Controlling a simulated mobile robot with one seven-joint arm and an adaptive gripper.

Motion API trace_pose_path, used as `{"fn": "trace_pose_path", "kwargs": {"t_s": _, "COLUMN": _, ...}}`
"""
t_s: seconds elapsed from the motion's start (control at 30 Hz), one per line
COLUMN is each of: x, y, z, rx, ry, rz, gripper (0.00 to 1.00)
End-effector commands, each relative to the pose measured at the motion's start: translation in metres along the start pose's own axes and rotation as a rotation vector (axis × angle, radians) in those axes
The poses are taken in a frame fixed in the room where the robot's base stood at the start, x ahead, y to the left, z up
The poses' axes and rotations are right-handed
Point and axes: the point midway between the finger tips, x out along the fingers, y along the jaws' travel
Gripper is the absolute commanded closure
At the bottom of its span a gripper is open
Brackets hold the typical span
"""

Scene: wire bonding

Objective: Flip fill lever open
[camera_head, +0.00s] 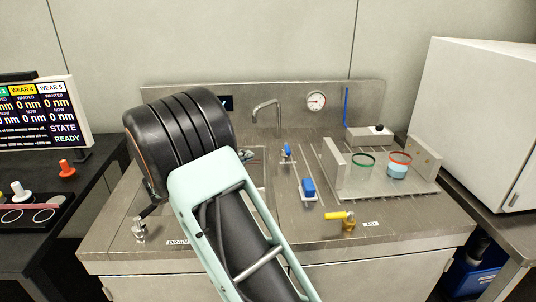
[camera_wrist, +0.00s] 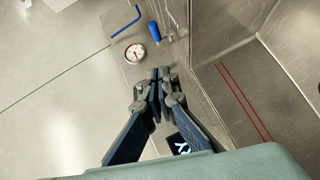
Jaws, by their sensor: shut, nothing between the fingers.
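A small valve with a blue lever (camera_head: 286,151) stands on the steel deck behind the sink, right of the faucet; I take it as the fill lever. In the wrist view a blue handle (camera_wrist: 154,32), likely the same lever, shows beyond my fingertips and apart from them. My gripper (camera_wrist: 160,75) is shut and empty, over the sink area. In the head view my arm hides most of the gripper and much of the sink (camera_head: 262,182).
A faucet (camera_head: 266,106) and a round gauge (camera_head: 316,100) are at the back. A yellow lever (camera_head: 339,216) is at the front by the AIR label.

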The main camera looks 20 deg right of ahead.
Motion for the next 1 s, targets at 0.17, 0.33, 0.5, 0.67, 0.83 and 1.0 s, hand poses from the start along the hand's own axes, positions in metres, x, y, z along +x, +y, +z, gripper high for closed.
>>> {"fn": "trace_pose_path", "kwargs": {"t_s": 0.17, "x": 0.026, "y": 0.0, "z": 0.002, "rx": 0.0, "ry": -0.005, "rz": 0.001, "gripper": 1.0}}
{"fn": "trace_pose_path", "kwargs": {"t_s": 0.33, "x": 0.063, "y": 0.0, "z": 0.002, "rx": 0.001, "ry": -0.005, "rz": 0.001, "gripper": 1.0}}
{"fn": "trace_pose_path", "kwargs": {"t_s": 0.5, "x": 0.098, "y": 0.0, "z": 0.002, "rx": 0.001, "ry": -0.004, "rz": 0.001, "gripper": 1.0}}
{"fn": "trace_pose_path", "kwargs": {"t_s": 0.67, "x": 0.115, "y": 0.0, "z": 0.018, "rx": -0.001, "ry": -0.003, "rz": 0.0, "gripper": 1.0}}
{"fn": "trace_pose_path", "kwargs": {"t_s": 0.83, "x": 0.123, "y": 0.0, "z": 0.027, "rx": 0.0, "ry": -0.001, "rz": -0.001, "gripper": 1.0}}
{"fn": "trace_pose_path", "kwargs": {"t_s": 1.0, "x": 0.125, "y": 0.0, "z": 0.029, "rx": 0.0, "ry": -0.001, "rz": -0.001, "gripper": 1.0}}
